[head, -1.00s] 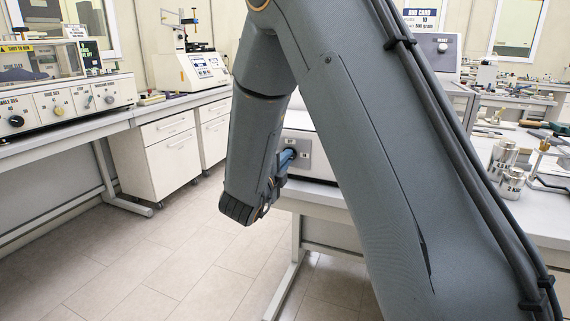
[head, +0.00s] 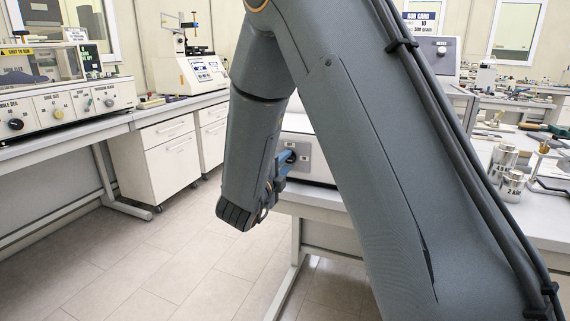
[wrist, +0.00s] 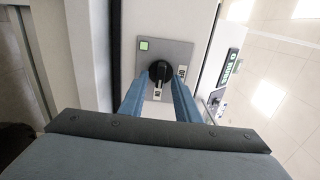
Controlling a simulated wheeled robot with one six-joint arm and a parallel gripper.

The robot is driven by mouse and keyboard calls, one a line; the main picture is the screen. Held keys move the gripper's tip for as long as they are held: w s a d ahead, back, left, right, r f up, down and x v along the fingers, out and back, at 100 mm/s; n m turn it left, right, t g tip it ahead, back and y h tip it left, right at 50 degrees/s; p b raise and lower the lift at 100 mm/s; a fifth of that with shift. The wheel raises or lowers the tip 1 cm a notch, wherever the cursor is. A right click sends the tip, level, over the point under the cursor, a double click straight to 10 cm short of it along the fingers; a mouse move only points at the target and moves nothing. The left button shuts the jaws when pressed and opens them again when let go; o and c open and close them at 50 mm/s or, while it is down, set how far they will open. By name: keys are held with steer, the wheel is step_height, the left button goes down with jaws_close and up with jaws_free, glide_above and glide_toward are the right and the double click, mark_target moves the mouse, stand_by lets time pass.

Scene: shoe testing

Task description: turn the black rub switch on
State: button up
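The black rub switch (wrist: 160,72) is a dark rotary knob on a grey plate (wrist: 186,52) in the wrist view. Small white labels lie beside and below it. A small square lamp (wrist: 144,45) on the plate shows green. My gripper (wrist: 158,82) has its two blue fingers apart, one on each side of the knob, with visible gaps; the fingers look empty. In the head view my gripper (head: 281,168) is just in front of the plate (head: 304,154). The knob (head: 292,157) is partly hidden there by the fingers.
The plate is on a pale machine on a bench, right behind my gripper. Steel weights (head: 513,184) stand on the bench at right. Another bench at left carries a machine with knobs (head: 60,105). The tiled floor (head: 150,265) between is clear.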

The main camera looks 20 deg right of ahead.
steer(key=b+v, duration=0.1)
steer(key=v, duration=0.6)
steer(key=shift+w+f, duration=0.1)
